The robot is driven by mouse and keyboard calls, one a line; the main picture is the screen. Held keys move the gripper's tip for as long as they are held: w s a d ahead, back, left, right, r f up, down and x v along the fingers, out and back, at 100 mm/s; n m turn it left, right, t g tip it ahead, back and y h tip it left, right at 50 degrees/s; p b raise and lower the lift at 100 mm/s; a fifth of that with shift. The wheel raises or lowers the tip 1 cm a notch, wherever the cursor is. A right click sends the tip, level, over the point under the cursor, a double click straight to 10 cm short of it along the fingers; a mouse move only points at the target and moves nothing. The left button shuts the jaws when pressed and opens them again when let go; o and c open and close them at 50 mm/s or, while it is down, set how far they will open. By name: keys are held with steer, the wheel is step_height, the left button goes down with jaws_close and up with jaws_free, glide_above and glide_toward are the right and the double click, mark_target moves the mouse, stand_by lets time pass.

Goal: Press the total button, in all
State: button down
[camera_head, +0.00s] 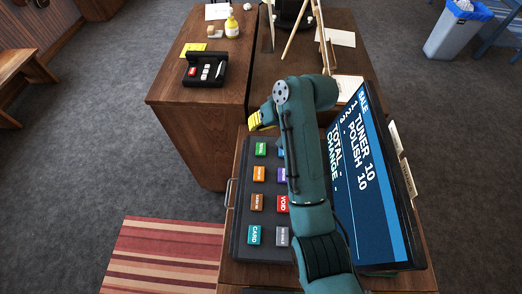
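A dark keypad (240,236) with coloured buttons lies on the wooden counter. Its left column has a green button (261,149), an orange button (259,173), a brown button (257,202) and a teal CARD button (254,235). A red VOID button (283,204) and a grey button (282,238) show in the column beside it. My arm hides the keypad's right part, and I cannot read which button is the total one. My gripper (262,120), with yellow showing, is above the keypad's far left end. Its fingers are too small to judge.
A tilted screen (371,180) right of my arm reads SALE, TUNER 10, POLISH 10, with dashes beside TOTAL and CHANGE. A striped rug (165,255) lies on the floor.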

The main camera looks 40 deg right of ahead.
steer(key=shift+f, duration=0.1)
steer(key=b, duration=0.8)
glide_above(257, 148)
step_height(257, 148, down, 7)
steer(key=shift+r, duration=0.1)
steer(key=shift+f, duration=0.85)
steer(key=shift+p, duration=0.3)
steer(key=shift+f, duration=0.45)
steer(key=shift+f, duration=0.5)
stand_by(0.5)
steer(key=shift+r+p, duration=0.9)
steer(key=shift+p, duration=0.3)
